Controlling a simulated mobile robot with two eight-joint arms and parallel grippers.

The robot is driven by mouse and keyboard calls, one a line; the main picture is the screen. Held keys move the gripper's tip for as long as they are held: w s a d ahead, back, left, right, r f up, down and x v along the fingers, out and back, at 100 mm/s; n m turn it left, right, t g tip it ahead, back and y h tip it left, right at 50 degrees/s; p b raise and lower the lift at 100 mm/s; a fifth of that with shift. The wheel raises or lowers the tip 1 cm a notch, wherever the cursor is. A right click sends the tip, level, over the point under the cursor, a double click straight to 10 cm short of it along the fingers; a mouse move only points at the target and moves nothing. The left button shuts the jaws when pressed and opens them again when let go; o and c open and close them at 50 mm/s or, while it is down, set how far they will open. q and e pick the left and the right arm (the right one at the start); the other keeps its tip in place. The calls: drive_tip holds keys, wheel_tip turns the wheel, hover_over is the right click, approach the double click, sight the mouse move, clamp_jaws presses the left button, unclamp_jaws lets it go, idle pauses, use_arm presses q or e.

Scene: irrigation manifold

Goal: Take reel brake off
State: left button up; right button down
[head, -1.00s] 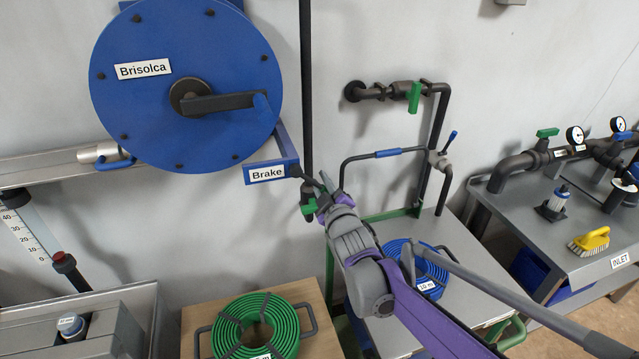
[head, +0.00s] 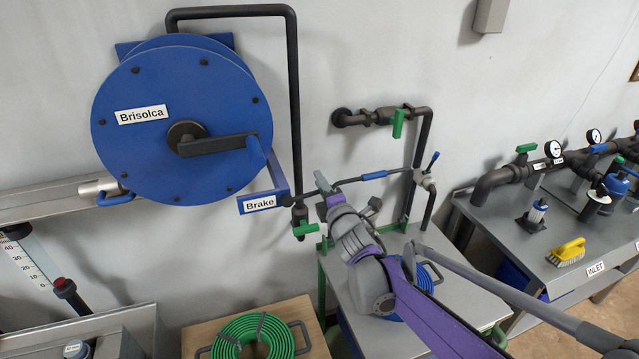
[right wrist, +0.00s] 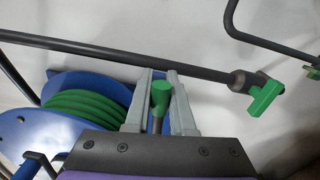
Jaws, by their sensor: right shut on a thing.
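The blue hose reel (head: 185,105), with a "Brisolca" label and a black crank, hangs on the wall at upper left in the head view. Its bracket carries a "Brake" label (head: 260,203), with a dark pivot at the bracket's right end. My right gripper (head: 322,183) is right of that label and slightly higher. In the right wrist view, its grey fingers (right wrist: 160,76) are shut on the brake lever (right wrist: 161,95), a green-ended knob on a dark stem. The reel (right wrist: 75,90) with green hose shows behind. My left gripper is out of view.
A black pipe (head: 294,100) runs down beside the reel to a green-handled valve (head: 306,229), close below the right gripper. More wall piping with a green valve handle (head: 398,124) is to the right. A coiled green hose (head: 255,335) lies on a wooden surface below.

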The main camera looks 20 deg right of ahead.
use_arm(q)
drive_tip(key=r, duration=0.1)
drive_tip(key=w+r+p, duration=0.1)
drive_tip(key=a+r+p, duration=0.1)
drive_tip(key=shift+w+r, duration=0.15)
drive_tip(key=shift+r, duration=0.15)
use_arm(e)
drive_tip(key=r+n, duration=0.2)
drive_tip(key=n, duration=0.1)
drive_tip(key=shift+w+a+r, duration=0.1)
drive_tip(key=shift+a+r, duration=0.2)
drive_tip(key=shift+r, duration=0.05)
drive_tip(key=shift+r, duration=0.15)
drive_tip(key=c, duration=0.8)
unclamp_jaws()
drive_tip(key=shift+a, duration=0.1)
drive_tip(key=shift+o, duration=0.2)
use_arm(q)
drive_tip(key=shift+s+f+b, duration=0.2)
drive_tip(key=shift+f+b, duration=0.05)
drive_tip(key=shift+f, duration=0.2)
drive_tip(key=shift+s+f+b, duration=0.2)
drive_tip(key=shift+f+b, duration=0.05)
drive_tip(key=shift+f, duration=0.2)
use_arm(e)
drive_tip(key=s, duration=1.1)
drive_tip(key=shift+d, duration=0.2)
